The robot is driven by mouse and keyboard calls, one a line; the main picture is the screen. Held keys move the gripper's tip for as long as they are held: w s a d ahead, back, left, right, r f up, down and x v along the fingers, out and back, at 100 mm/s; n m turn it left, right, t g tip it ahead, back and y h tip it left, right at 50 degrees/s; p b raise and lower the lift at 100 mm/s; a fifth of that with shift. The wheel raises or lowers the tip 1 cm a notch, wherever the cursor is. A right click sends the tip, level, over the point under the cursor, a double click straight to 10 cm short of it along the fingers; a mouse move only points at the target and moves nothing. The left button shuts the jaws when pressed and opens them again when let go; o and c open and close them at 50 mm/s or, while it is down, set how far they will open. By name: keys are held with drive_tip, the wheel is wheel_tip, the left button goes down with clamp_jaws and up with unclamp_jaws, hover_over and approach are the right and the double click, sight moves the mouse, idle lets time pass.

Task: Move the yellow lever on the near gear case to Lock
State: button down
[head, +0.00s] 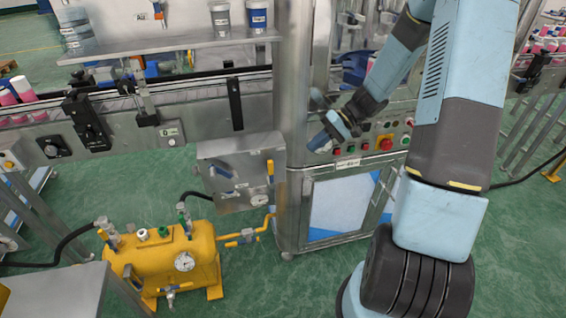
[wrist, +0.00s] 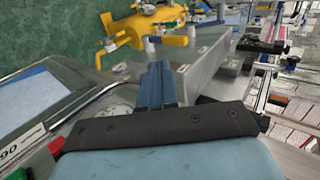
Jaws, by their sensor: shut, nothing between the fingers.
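A grey metal box, which looks like the near gear case (head: 235,150), hangs at the left of the steel column in the head view. A small yellow upright piece, likely the lever (head: 270,168), stands near its right edge. A blue handle (head: 221,170) sits at its left and a round dial (head: 259,199) low on its front. Lock markings are too small to read. My gripper (head: 318,141) is shut and empty, right of and above the box, in front of the button panel. Its blue fingers (wrist: 158,75) also show in the wrist view, apart from the lever.
A yellow tank (head: 160,260) with a gauge and valves stands on the green floor below left. A button panel (head: 370,145) with a red knob is close by. A conveyor (head: 190,110) runs behind.

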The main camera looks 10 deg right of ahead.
drive_tip(key=w, duration=0.1)
approach(270, 172)
wheel_tip(270, 172, down, 3)
drive_tip(key=shift+w+a+f+h, duration=0.1)
drive_tip(key=shift+a+h, duration=0.05)
drive_tip(key=shift+a, duration=0.75)
drive_tip(key=shift+a+f+h, duration=0.1)
drive_tip(key=shift+a+h, duration=0.05)
drive_tip(key=shift+a, duration=0.75)
